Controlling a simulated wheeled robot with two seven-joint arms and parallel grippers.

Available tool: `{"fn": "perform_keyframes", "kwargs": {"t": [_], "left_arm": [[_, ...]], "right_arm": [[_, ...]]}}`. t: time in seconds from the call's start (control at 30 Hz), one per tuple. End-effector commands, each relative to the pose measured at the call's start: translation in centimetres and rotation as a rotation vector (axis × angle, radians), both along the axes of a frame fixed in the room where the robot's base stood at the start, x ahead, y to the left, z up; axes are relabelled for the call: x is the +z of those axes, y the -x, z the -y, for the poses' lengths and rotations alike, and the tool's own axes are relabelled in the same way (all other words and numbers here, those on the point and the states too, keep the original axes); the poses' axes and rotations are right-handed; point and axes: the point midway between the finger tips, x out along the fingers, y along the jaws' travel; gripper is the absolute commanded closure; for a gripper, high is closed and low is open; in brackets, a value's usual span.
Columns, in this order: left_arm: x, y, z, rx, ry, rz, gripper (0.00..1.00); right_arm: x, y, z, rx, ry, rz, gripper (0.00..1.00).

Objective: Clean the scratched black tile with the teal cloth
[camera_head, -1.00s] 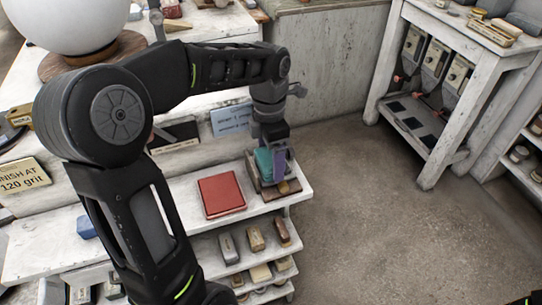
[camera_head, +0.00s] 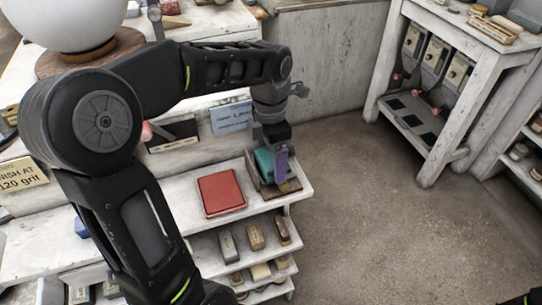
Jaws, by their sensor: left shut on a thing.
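My left gripper (camera_head: 278,172) reaches down over the right end of the white shelf (camera_head: 238,217). It is shut on the teal cloth (camera_head: 264,164), which shows as a small folded patch between and beside the fingers. The cloth is over a shallow brown tray (camera_head: 292,187) at the shelf's end; I cannot tell whether it touches it. I cannot make out the scratched black tile for certain; the gripper and cloth hide part of the tray.
A red tile (camera_head: 221,191) lies left of the tray. Lower shelves hold several small blocks (camera_head: 256,237). A blue label (camera_head: 230,118) stands behind. A white sphere (camera_head: 75,18) rests at upper left. The floor (camera_head: 370,210) to the right is clear.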

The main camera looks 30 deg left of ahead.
Motion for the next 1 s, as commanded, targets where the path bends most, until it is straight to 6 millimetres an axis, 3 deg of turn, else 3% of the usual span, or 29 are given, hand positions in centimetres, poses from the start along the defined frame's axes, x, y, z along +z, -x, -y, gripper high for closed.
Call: {"fn": "perform_keyframes", "kwargs": {"t": [0.03,0.1,1.0], "left_arm": [[-0.3,0.6,1.1,-0.013,0.018,-0.023,0.64],[-0.3,0.6,1.1,-0.014,0.018,-0.023,0.81],[-0.3,-0.8,-1.0,-0.008,0.013,-0.016,0.82]], "right_arm": [[0.0,0.0,0.0,0.000,0.000,0.000,1.00],[0.0,0.0,0.0,0.000,0.000,0.000,1.00],[0.7,0.0,0.0,0.000,0.000,0.000,1.00]]}}
